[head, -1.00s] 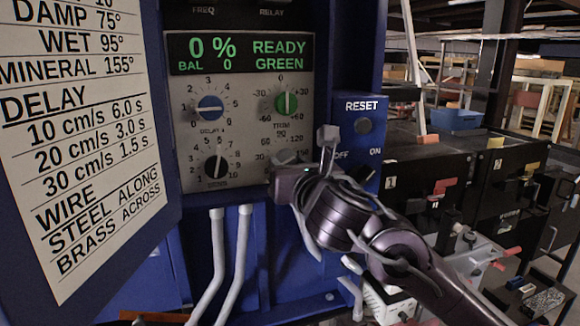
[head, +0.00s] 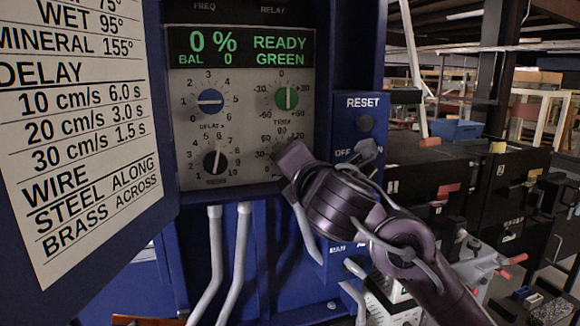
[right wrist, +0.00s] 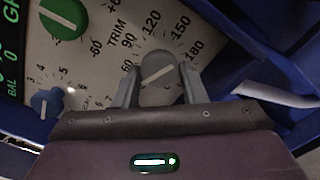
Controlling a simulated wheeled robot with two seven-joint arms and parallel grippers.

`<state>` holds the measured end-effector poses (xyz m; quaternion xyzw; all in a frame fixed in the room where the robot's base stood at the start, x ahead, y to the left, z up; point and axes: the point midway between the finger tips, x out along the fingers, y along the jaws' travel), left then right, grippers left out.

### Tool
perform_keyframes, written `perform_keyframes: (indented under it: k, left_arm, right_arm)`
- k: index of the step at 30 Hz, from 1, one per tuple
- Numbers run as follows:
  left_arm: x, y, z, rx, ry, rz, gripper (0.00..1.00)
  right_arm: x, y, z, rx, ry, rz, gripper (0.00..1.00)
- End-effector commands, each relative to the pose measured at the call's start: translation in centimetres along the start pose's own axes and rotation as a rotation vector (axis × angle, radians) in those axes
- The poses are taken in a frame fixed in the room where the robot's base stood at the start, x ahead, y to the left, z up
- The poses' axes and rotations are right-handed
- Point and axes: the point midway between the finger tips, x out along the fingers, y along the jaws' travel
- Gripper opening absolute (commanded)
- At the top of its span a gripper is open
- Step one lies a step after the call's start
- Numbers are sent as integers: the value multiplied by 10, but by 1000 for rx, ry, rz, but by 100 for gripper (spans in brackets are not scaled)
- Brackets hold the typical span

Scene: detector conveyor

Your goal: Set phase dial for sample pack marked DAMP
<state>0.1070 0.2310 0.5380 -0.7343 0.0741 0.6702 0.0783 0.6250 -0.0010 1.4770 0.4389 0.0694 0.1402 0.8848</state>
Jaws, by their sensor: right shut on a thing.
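The phase dial (right wrist: 158,77) is a round grey knob with a white pointer line. In the right wrist view its scale shows 60, 90, 120, 150 and 180. The pointer line slants from lower left to upper right. My right gripper (right wrist: 160,84) is shut on the dial, one finger on each side. In the head view my right gripper (head: 285,153) covers most of the dial. The settings chart (head: 85,130) on the left lists WET 95° and MINERAL 155°; its DAMP row is cut off at the top. My left gripper is not in view.
The control panel (head: 240,110) has a blue delay dial (head: 210,101), a green trim dial (head: 287,97) and a black dial (head: 216,163). The display (head: 240,53) reads READY GREEN. Grey pipes run below the panel.

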Motion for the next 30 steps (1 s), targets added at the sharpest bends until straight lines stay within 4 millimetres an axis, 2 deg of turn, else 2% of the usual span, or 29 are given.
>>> perform_keyframes:
  k: [18, 30]
  left_arm:
    - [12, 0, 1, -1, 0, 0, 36]
    - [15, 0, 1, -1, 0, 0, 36]
  right_arm:
    - [0, 0, -1, 555, 1, -3, 15]
    - [1, 0, 0, 747, 0, -4, 15]
